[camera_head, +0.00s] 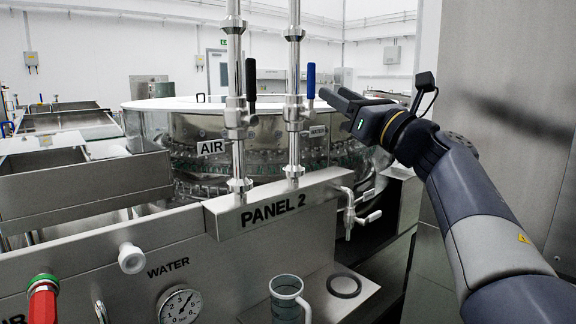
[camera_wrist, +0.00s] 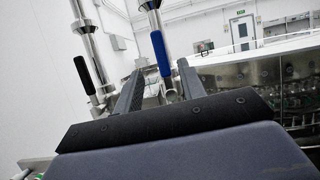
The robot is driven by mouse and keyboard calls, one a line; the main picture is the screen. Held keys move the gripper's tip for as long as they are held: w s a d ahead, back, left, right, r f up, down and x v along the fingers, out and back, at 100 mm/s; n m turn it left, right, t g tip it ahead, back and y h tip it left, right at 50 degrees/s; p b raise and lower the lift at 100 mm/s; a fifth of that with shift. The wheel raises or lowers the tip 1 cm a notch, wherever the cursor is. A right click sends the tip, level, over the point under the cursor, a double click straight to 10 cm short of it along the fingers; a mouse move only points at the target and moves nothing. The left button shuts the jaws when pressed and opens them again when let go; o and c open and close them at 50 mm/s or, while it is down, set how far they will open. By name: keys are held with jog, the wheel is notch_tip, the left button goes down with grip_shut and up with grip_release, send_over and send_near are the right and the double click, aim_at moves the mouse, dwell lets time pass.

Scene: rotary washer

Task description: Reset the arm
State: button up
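My gripper (camera_head: 338,97) is at the right of the head view, at the end of my raised arm, with its fingers pointing left toward the blue valve handle (camera_head: 311,80). In the wrist view its two fingers (camera_wrist: 155,88) are spread apart with nothing between them. The blue handle (camera_wrist: 160,54) shows beyond the gap between the fingers and looks apart from them. The black valve handle (camera_head: 251,79) stands on the left pipe; it also shows in the wrist view (camera_wrist: 84,75). Both handles are upright.
The steel panel marked PANEL 2 (camera_head: 272,212) carries two upright pipes, with the round washer (camera_head: 180,130) behind. A red-handled valve (camera_head: 43,300), a pressure gauge (camera_head: 180,304) and a clear mug (camera_head: 286,298) are in front. A steel wall (camera_head: 510,90) stands close on the right.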

aim_at(314, 81)
jog(key=p+x, duration=0.1)
jog(key=x, duration=0.7)
jog(key=shift+w+a+r, duration=0.1)
jog(key=shift+w+a, duration=0.1)
jog(key=shift+r+p, duration=0.1)
jog(key=shift+p, duration=0.2)
jog(key=shift+d+m, duration=0.15)
jog(key=shift+m, duration=0.25)
